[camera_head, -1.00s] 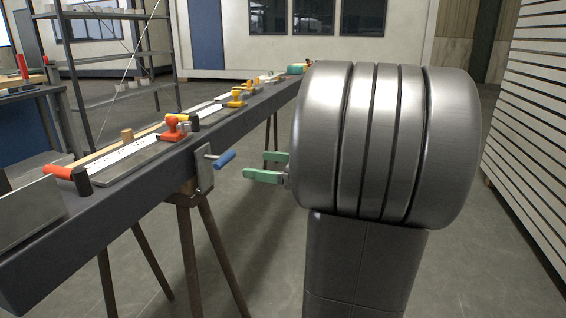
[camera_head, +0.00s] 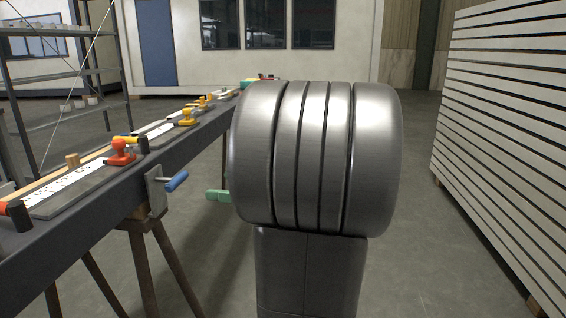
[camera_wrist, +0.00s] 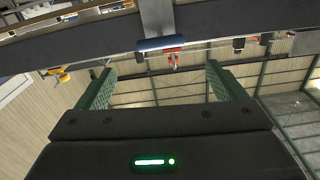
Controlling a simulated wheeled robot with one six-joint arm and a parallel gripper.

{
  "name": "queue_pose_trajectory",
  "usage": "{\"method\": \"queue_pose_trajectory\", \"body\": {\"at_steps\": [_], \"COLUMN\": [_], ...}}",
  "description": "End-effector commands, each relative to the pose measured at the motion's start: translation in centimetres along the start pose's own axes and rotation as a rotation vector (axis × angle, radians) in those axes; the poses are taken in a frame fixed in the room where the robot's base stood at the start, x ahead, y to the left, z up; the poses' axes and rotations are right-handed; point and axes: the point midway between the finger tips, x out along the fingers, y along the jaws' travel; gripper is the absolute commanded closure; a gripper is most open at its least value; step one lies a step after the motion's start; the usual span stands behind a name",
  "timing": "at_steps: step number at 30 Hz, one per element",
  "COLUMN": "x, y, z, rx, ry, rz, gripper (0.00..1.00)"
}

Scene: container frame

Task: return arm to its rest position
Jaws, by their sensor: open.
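My gripper (camera_wrist: 158,88) shows in the wrist view with its two green ridged fingers wide apart and nothing between them. Beyond the fingers are the dark beam and, near the middle, a blue handle (camera_wrist: 162,43). In the head view my large metal arm link fills the middle. Only a green fingertip (camera_head: 217,195) of my gripper shows at its left edge; the rest is hidden behind the link. The fingertip is to the right of the blue-handled clamp (camera_head: 160,188) on the beam's side, apart from it.
A long dark beam (camera_head: 185,152) on wooden trestle legs (camera_head: 150,265) runs along the left. It carries a red-orange clamp (camera_head: 122,152) and several yellow ones. A stack of pale panels (camera_head: 510,130) stands at the right. Floor is clear between the link and the stack.

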Motion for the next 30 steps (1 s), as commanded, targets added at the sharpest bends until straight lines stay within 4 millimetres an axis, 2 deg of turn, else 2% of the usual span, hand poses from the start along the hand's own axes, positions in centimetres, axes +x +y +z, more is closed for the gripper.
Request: {"method": "queue_pose_trajectory", "body": {"at_steps": [18,24,30], "x": [9.6,11.5,12.1], "y": [-0.1,0.0,0.0], "z": [0.1,0.0,-0.1], "rx": [-0.002,-0.001,0.0], "ry": [0.0,0.001,0.001], "rz": [-0.004,-0.001,-0.001], "gripper": [0.09,0.09,0.09]}}
